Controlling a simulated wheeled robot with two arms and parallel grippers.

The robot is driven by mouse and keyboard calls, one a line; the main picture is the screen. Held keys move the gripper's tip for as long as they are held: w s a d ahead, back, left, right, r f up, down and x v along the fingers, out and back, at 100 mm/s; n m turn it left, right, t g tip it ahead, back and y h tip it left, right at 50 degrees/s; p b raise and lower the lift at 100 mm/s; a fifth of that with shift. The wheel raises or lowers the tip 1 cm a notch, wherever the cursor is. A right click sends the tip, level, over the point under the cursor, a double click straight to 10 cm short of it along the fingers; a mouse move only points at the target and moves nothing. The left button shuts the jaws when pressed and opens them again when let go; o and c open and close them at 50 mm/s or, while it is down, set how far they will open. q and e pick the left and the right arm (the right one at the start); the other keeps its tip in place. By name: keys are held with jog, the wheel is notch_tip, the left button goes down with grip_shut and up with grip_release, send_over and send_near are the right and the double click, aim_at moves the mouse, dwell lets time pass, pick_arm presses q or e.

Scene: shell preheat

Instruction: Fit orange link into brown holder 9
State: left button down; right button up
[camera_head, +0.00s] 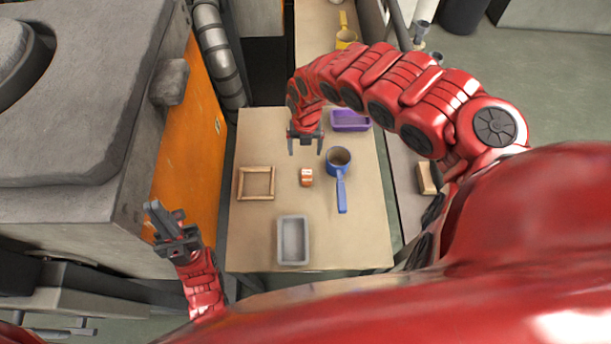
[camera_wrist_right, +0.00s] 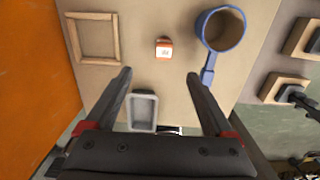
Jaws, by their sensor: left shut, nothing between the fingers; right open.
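A small orange block with a white label (camera_head: 306,177), which fits the orange link, sits on the table. It also shows in the right wrist view (camera_wrist_right: 164,48), ahead of the fingertips. A square brown wooden frame (camera_head: 256,168) lies flat on the table to its left and in the right wrist view (camera_wrist_right: 93,16). No number is legible on it, so I cannot confirm it is holder 9. My right gripper (camera_head: 305,149) is open and empty above the table, beyond the block in the head view. My left gripper (camera_head: 154,208) is shut and empty, left of the table.
A blue ladle-like pot (camera_head: 341,186) stands right of the block. A grey tray (camera_head: 281,240) is at the table's near edge, and a purple tray (camera_head: 366,126) at the far right. A grey machine with an orange side (camera_head: 206,150) borders the table's left.

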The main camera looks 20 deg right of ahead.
jog(key=f+b, duration=0.2)
jog(key=f, duration=0.1)
jog(key=f+b, duration=0.3)
jog(key=f, duration=0.1)
jog(key=f+b, duration=0.3)
jog(key=shift+s+d+f, duration=0.15)
jog(key=shift+s+f, duration=0.1)
jog(key=shift+f, duration=0.35)
jog(key=shift+f+p, duration=0.4)
jog(key=shift+f, duration=2.35)
jog(key=shift+d+f, duration=0.1)
jog(key=shift+f, duration=0.3)
grip_shut()
